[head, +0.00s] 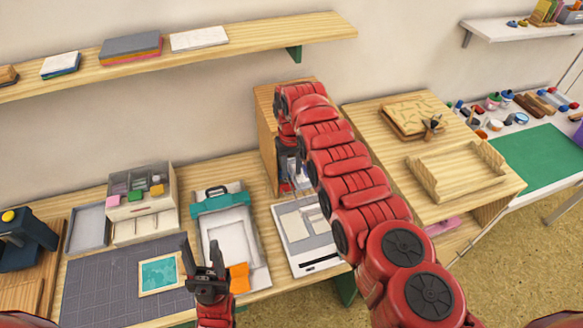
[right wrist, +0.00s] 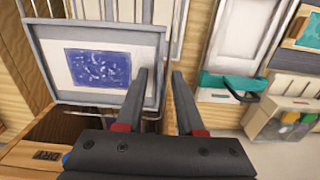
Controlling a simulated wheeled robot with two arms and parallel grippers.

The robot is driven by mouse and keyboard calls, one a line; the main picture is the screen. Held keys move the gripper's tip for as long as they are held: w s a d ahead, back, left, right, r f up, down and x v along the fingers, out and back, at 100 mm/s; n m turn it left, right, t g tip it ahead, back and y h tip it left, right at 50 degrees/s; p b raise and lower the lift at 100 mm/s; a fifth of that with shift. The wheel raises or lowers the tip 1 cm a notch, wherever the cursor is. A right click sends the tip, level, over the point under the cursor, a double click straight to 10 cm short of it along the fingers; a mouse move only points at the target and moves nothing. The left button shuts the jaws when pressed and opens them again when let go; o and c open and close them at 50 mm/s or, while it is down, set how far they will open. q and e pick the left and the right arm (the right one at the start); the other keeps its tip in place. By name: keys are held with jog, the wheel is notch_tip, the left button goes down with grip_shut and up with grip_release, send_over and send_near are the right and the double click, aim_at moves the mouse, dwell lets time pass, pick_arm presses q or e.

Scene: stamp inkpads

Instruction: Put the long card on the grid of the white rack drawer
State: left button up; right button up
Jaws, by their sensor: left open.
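In the right wrist view a pale grey-white framed drawer (right wrist: 152,40) stands out from the wooden rack (right wrist: 25,155) marked DRY. A white card with a dark blue print (right wrist: 97,67) lies inside its frame. The card covers most of the drawer floor. My right gripper (right wrist: 163,72) is at the drawer's right rim, its fingers apart in the picture; I cannot tell whether the rim is between them. In the head view my right arm hides much of the rack (head: 268,110). My left gripper (head: 204,262) is open and empty above the bench front.
A white tray with a teal clamp (head: 220,203) and a white flat device (head: 300,255) stand on the bench. A framed teal print (head: 159,274) lies on the grey mat (head: 105,275). A small drawer box (head: 150,225) stands at the left. A wooden tray (head: 455,170) is at the right.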

jog(key=shift+w+r, duration=0.1)
jog(key=shift+r, duration=0.25)
notch_tip(320, 180, up, 8)
jog(key=b, duration=0.3)
jog(key=shift+f, duration=0.2)
notch_tip(320, 180, up, 4)
jog(key=shift+f+p, duration=0.1)
jog(key=shift+p, duration=0.55)
jog(key=shift+f, duration=0.1)
